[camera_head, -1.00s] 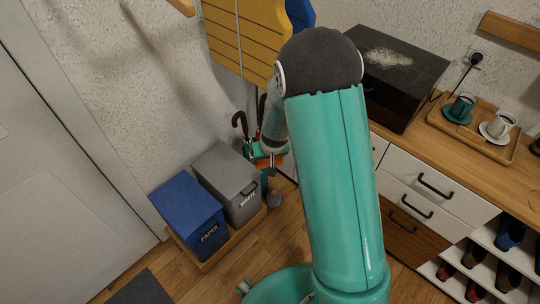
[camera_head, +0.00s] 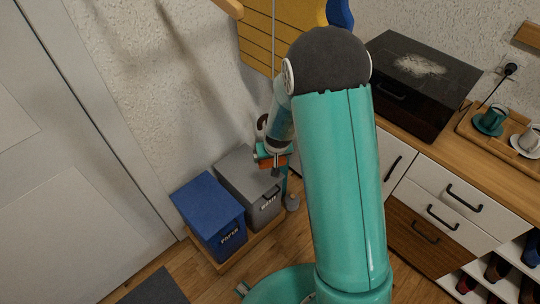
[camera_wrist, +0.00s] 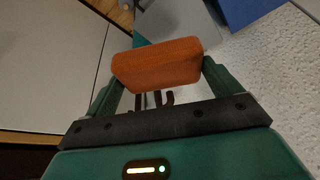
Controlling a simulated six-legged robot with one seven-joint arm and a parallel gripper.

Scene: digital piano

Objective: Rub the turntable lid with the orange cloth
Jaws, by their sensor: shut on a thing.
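The orange cloth (camera_wrist: 158,64) is a thick block-like pad between the two green fingers of my gripper (camera_wrist: 160,75) in the wrist view. The gripper is shut on it. In the head view the gripper (camera_head: 272,160) hangs left of my arm, above the grey bin, with a bit of orange showing. The turntable (camera_head: 418,85) is a dark box on the wooden sideboard at the upper right, with a pale dusty patch (camera_head: 420,66) on its lid. The cloth is well away from the lid. My arm covers part of the turntable's left side.
A wooden tray (camera_head: 477,135) with cups stands on the sideboard (camera_head: 435,150) right of the turntable. A door (camera_head: 70,190) is at the left.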

